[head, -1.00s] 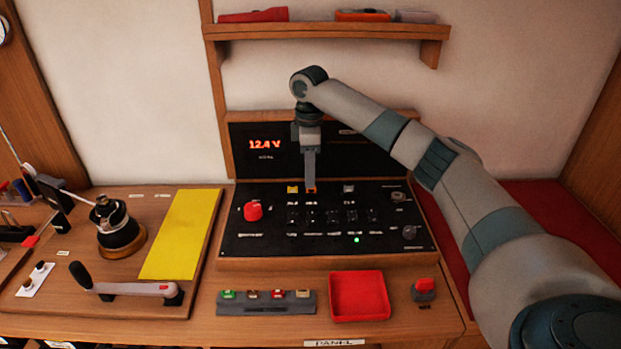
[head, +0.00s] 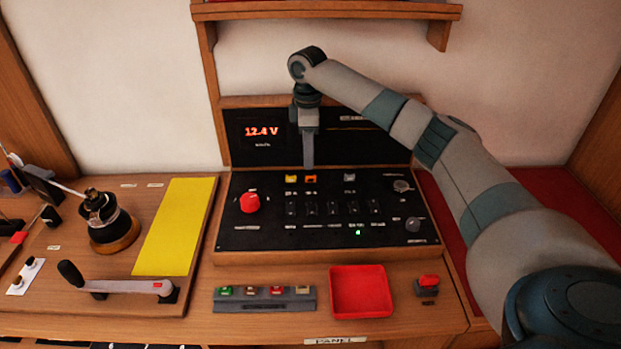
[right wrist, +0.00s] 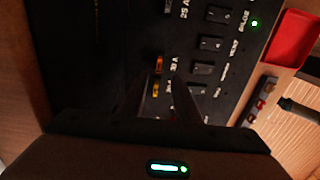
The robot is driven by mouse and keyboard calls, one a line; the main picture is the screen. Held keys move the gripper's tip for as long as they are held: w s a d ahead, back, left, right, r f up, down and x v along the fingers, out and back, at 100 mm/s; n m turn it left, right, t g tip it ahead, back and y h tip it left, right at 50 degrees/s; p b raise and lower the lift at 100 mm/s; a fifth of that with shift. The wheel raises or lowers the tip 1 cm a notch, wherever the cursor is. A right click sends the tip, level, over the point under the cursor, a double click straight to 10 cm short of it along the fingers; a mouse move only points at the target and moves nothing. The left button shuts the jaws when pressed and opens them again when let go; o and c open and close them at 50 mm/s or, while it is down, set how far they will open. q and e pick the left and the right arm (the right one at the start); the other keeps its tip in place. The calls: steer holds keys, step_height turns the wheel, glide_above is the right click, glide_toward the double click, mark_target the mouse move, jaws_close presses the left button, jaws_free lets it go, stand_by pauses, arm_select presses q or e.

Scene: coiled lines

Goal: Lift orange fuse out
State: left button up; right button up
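The orange fuse (head: 310,179) sits in the top row of the black panel (head: 270,236), just right of a yellow fuse (head: 290,178). The right wrist view also shows the orange fuse (right wrist: 159,64) beside the yellow fuse (right wrist: 155,90). My right gripper (head: 308,166) points down, its tips just above and behind the orange fuse in the head view. In the right wrist view my right gripper (right wrist: 160,85) has its dark fingers apart, with a gap between them and nothing held. My left gripper is out of view.
A red tray (head: 361,312), a fuse holder strip (head: 265,300) and a red-topped switch (head: 427,284) lie in front of the panel. A red knob (head: 250,202) stands on its left. A yellow mat (head: 172,228) and a lever (head: 115,286) are further left.

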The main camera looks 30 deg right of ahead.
mark_target(311, 180)
steer(key=shift+f, duration=0.6)
steer(key=shift+d+f+p, duration=0.25)
steer(key=shift+f+p, duration=0.35)
steer(key=shift+p, duration=0.05)
step_height(311, 180, down, 3)
steer(key=shift+s+d+f+p, duration=0.1)
steer(key=shift+d+p, duration=0.05)
steer(key=shift+p, duration=0.6)
steer(key=shift+f, duration=0.45)
jaws_close()
